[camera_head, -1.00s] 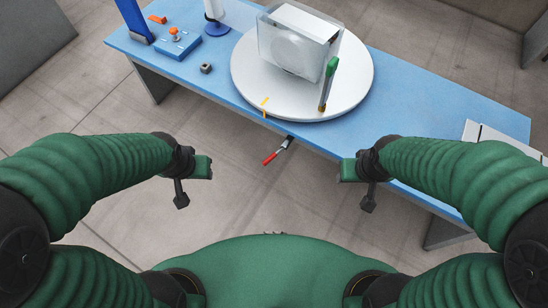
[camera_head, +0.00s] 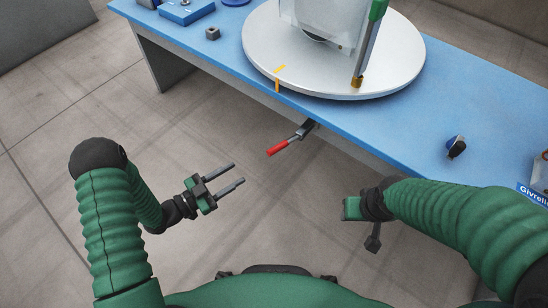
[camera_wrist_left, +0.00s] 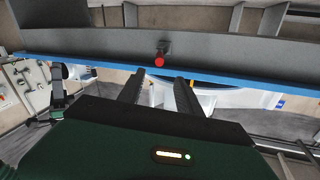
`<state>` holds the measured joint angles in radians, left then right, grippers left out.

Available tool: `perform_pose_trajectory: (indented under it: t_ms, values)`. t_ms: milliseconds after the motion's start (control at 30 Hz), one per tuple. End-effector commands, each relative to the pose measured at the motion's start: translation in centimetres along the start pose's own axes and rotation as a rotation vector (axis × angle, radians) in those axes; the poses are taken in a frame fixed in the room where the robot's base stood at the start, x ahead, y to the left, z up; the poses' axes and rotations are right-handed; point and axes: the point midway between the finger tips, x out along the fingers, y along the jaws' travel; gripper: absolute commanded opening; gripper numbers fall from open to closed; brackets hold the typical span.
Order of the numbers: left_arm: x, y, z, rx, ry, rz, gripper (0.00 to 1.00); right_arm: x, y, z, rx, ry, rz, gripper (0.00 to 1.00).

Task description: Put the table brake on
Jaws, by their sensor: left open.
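The brake lever has a red handle (camera_head: 278,147) on a dark metal mount and sticks out from under the front edge of the blue table (camera_head: 190,42). In the left wrist view the red handle (camera_wrist_left: 159,62) appears end-on, just beyond the fingertips and roughly between their lines. My left gripper (camera_head: 239,174) is open and empty, in front of the handle and to its lower left, with a gap between them. My right gripper (camera_head: 372,243) hangs to the lower right of the lever, away from it; its jaw opening cannot be made out.
A round white turntable (camera_head: 400,72) with a yellow pointer (camera_head: 278,78) carries a clear-walled box (camera_head: 318,20) and a green-handled tool (camera_head: 368,40). The floor before the table is clear.

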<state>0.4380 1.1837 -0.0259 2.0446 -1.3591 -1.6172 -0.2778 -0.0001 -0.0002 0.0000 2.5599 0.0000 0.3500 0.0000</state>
Motion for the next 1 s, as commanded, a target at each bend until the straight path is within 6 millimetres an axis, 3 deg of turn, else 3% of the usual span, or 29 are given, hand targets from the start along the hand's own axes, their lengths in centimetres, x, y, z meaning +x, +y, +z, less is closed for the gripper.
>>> perform_pose_trajectory:
  t_ms: [400,600,767,1000]
  values:
    - [10.4,0.1,0.3,0.003,0.000,0.003,0.41,4.0,0.0,0.9,0.000,0.000,0.000,0.45]
    - [14.5,0.1,0.2,0.002,-0.001,0.002,0.41,5.4,0.0,1.3,0.000,-0.001,0.000,0.45]
    - [15.9,0.0,0.0,0.000,-0.002,0.001,0.41,5.7,0.0,1.4,0.000,-0.001,0.000,0.45]
    - [16.1,0.0,-0.1,-0.001,-0.003,0.000,0.41,5.6,0.0,1.3,0.000,0.000,0.000,0.45]
